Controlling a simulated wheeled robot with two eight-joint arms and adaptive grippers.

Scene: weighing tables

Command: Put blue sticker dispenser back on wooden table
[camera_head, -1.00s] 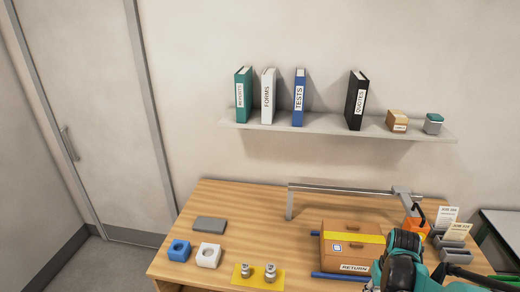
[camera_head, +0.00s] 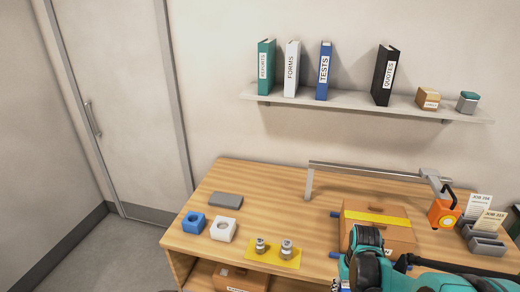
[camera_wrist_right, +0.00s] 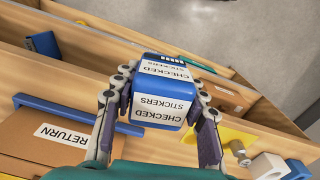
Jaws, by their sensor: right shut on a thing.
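The blue sticker dispenser (camera_wrist_right: 160,90), with white labels reading "CHECKED STICKERS", is held between the fingers of my right gripper (camera_wrist_right: 163,98) in the right wrist view. The gripper is shut on its sides. In the head view my right arm comes in from the bottom right, and only a sliver of the dispenser (camera_head: 344,286) shows at the bottom edge. The wooden table (camera_head: 265,200) lies beyond it. In the wrist view the dispenser appears over the table's front edge region; its exact height is unclear. My left gripper is not in view.
A RETURN carton (camera_head: 392,233) stands behind my right arm. A yellow mat (camera_head: 262,258) with metal weights, a white holder (camera_head: 223,229), a blue holder (camera_head: 193,223) and a grey pad (camera_head: 226,199) lie leftward. An orange device (camera_head: 443,213) stands at right. The table's middle has free room.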

